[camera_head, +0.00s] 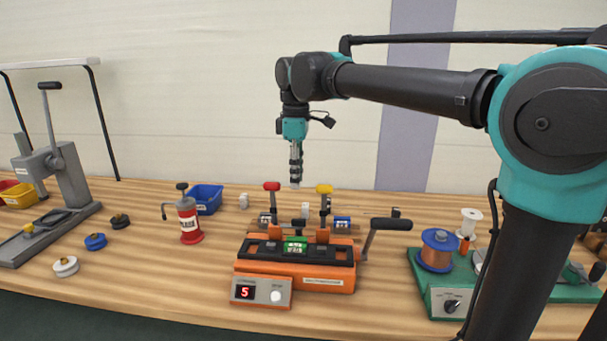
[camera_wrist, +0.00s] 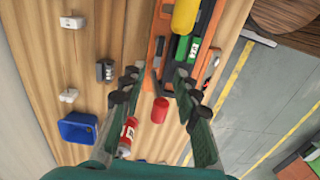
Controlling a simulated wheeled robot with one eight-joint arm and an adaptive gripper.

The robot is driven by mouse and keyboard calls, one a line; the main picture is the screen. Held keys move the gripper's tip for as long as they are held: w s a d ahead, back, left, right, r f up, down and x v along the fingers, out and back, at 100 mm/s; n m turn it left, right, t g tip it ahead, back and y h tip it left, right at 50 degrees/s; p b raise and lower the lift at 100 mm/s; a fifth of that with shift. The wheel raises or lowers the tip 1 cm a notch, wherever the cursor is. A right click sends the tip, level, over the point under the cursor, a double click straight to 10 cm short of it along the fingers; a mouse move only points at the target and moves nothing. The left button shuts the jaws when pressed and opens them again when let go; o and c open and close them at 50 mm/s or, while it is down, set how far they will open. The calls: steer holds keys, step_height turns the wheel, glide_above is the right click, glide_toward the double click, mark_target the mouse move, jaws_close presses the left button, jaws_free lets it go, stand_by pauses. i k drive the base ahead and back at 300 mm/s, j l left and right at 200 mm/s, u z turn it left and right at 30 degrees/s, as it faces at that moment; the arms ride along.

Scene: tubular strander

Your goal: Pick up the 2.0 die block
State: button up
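Small labelled blocks show in the head view, but their numbers are too small to read, so I cannot tell which is the 2.0 die block. A green block with a white label (camera_head: 295,245) sits in the orange machine's channel; it also shows in the wrist view (camera_wrist: 193,51). A blue block with a white face (camera_head: 342,222) is behind the machine at right. A grey block (camera_wrist: 105,71) stands on the table in the wrist view. My gripper (camera_head: 296,182) points down above the machine, apart from everything. Its fingers (camera_wrist: 155,90) are spread and empty.
The orange machine (camera_head: 325,285) has upright levers with red (camera_head: 271,186) and yellow (camera_head: 324,188) knobs and a black-handled crank (camera_head: 391,224). A red can (camera_head: 189,222) and a blue bin (camera_head: 204,198) stand left. A green spool unit (camera_head: 450,298) is right.

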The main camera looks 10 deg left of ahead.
mark_target(294, 245)
steer(key=k, duration=1)
